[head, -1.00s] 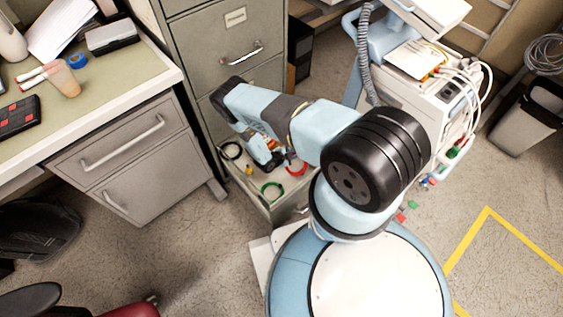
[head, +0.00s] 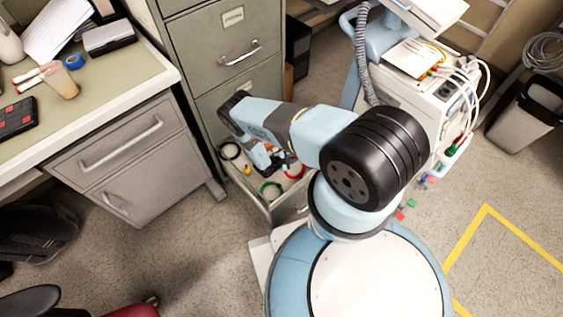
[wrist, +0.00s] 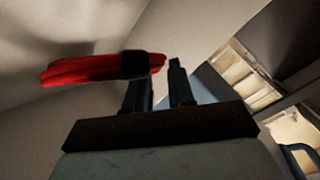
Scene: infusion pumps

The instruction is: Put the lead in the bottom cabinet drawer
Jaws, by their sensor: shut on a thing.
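The lead is a red coiled loop with a dark band (wrist: 75,70), seen large in the wrist view. My gripper (wrist: 156,72) is shut on it at the band end, and the loop sticks out to the left. In the head view the red lead (head: 295,172) shows beside my gripper (head: 280,163), over the open bottom drawer (head: 273,211) of the grey filing cabinet. My wrist hides part of the drawer. I cannot tell whether the lead touches the drawer floor.
The closed upper drawers (head: 222,38) rise behind. A desk (head: 130,110) stands left and a medical cart (head: 425,105) right. Floor is clear in front.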

